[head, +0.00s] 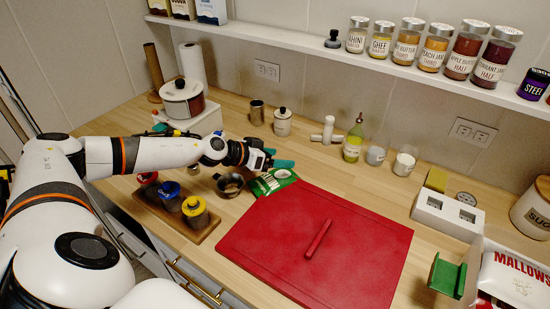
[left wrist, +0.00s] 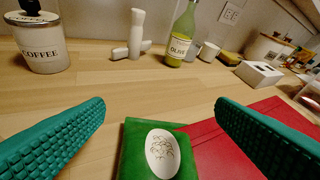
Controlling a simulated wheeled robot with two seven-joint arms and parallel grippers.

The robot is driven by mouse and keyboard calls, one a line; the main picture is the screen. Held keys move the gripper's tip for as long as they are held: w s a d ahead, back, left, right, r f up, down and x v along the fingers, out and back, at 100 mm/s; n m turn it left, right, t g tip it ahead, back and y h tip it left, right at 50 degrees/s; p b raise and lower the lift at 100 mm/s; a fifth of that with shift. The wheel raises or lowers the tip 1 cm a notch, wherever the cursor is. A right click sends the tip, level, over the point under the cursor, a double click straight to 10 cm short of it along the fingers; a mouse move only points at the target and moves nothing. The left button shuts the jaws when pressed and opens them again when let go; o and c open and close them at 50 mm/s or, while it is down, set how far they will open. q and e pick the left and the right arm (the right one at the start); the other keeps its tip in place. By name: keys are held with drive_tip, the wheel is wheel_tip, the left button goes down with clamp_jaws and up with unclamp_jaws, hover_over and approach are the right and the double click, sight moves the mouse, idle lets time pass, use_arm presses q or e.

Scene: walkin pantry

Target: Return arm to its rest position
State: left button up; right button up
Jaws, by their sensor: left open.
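My left arm reaches in from the left in the head view, and its gripper (head: 272,163) hangs over the counter just behind a green packet (head: 275,181). In the left wrist view the two teal fingers (left wrist: 160,138) are wide apart with nothing between them. The green packet with a white oval (left wrist: 160,150) lies below and between the fingers, at the edge of the red mat (left wrist: 225,140). I cannot tell from these views whether the fingers touch it. My right gripper is not in view.
A wooden tray (head: 205,232) with several lidded jars and a dark metal cup (head: 230,186) sit near my forearm. A coffee canister (head: 282,122) and an olive bottle (head: 353,140) stand behind the gripper. The red mat (head: 350,270) fills the front middle with a red bar on it.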

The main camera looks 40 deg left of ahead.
use_arm(q)
drive_tip(key=shift+s+r, duration=0.15)
drive_tip(key=shift+s, duration=0.05)
idle(0.4)
